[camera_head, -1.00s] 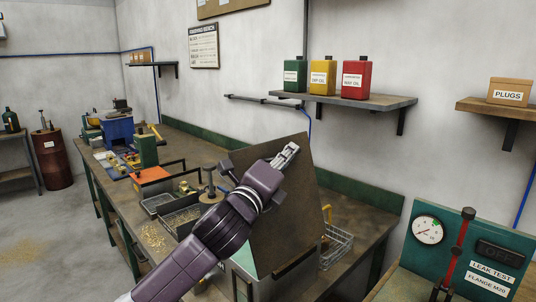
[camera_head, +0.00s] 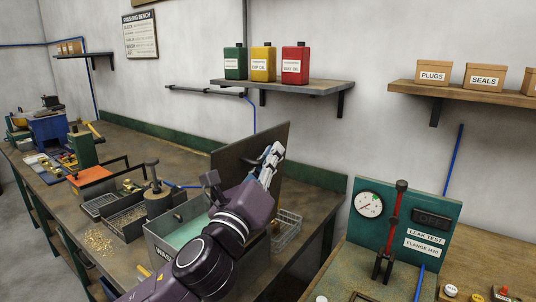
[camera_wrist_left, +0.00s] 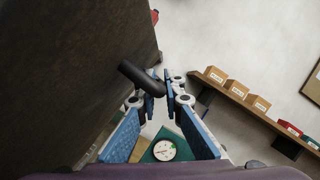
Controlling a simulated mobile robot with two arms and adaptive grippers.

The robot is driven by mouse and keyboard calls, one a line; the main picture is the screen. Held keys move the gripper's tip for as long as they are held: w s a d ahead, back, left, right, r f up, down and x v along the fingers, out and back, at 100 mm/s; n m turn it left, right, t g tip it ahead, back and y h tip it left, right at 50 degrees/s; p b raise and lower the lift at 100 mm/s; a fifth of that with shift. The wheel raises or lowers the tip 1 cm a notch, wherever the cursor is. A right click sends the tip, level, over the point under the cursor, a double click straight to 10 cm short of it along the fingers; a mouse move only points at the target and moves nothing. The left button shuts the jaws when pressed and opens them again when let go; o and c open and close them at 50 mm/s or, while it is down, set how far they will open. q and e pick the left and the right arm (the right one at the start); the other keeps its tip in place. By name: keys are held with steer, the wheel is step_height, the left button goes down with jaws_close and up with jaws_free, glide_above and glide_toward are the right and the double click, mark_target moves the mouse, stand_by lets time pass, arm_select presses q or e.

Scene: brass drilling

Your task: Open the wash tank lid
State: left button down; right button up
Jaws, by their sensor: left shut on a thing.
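The wash tank (camera_head: 160,247) is a grey box on the bench, with its green-blue inside (camera_head: 186,232) showing. Its lid (camera_head: 228,160) is a dark brown panel standing up steeply at the tank's back right side. My left gripper (camera_head: 270,158) is at the lid's upper right part, and my left arm crosses in front of the tank and lid. In the left wrist view the lid fills the left side, and a black bar handle (camera_wrist_left: 138,76) sticks out from it. The left gripper (camera_wrist_left: 164,88) is shut on that handle's end. My right gripper is out of view.
A wire basket (camera_head: 288,228) stands right of the tank. Trays (camera_head: 126,218) and a dark hand press (camera_head: 155,192) stand left of it. The leak test panel (camera_head: 408,225) is at the right. A shelf (camera_head: 285,87) with cans hangs behind.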

arm_select(q)
steer(key=c, duration=2.3)
jaws_free()
steer(key=shift+a, duration=0.1)
steer(key=v, duration=1.2)
steer(key=shift+f, duration=0.1)
